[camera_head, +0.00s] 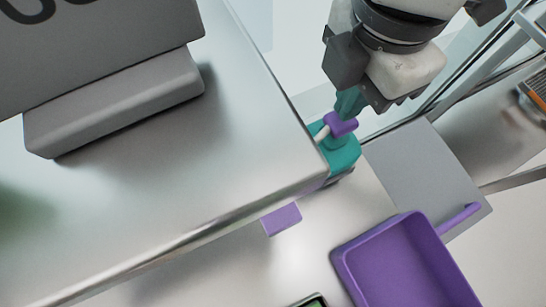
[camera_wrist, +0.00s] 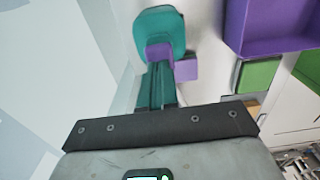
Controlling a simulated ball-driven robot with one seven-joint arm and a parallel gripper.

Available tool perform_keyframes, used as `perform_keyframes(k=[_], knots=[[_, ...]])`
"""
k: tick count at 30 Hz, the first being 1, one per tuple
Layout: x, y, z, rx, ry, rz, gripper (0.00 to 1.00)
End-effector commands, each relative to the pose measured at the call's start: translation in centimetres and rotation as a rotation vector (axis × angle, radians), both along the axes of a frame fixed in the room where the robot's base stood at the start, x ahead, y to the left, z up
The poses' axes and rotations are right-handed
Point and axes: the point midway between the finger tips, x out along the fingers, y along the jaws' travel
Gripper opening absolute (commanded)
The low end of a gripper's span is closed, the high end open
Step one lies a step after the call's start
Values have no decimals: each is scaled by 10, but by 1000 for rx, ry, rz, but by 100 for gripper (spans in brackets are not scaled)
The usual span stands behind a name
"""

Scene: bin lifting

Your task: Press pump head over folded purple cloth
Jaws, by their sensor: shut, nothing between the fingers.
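A teal pump bottle (camera_head: 342,153) with a purple pump head (camera_head: 341,124) stands by the corner of the grey surface. The bottle (camera_wrist: 160,25) and pump head (camera_wrist: 158,53) also show in the wrist view. The folded purple cloth (camera_head: 282,219) lies flat, apart from the bottle, below it to the left in the head view; in the wrist view the cloth (camera_wrist: 187,70) shows beside the pump head. My gripper (camera_head: 347,104) is shut and empty, its teal fingertips right at the pump head. I cannot tell whether they touch it. The fingers (camera_wrist: 160,74) partly cover the pump in the wrist view.
A purple bin (camera_head: 343,258) with a handle stands at lower right in the head view. A grey panel (camera_head: 425,165) lies behind it. The large grey surface (camera_head: 190,185) has a hard edge close to the bottle. A green block (camera_wrist: 258,75) shows in the wrist view.

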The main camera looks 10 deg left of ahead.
Motion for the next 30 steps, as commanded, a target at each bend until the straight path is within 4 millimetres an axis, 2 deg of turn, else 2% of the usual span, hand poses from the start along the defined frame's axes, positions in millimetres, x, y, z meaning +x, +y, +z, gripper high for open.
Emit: perform_keyframes(k=[12, 30], knots=[[0, 0, 2, 1, -1, 0, 0], [1, 0, 55, 0, -1, -1, 0]])
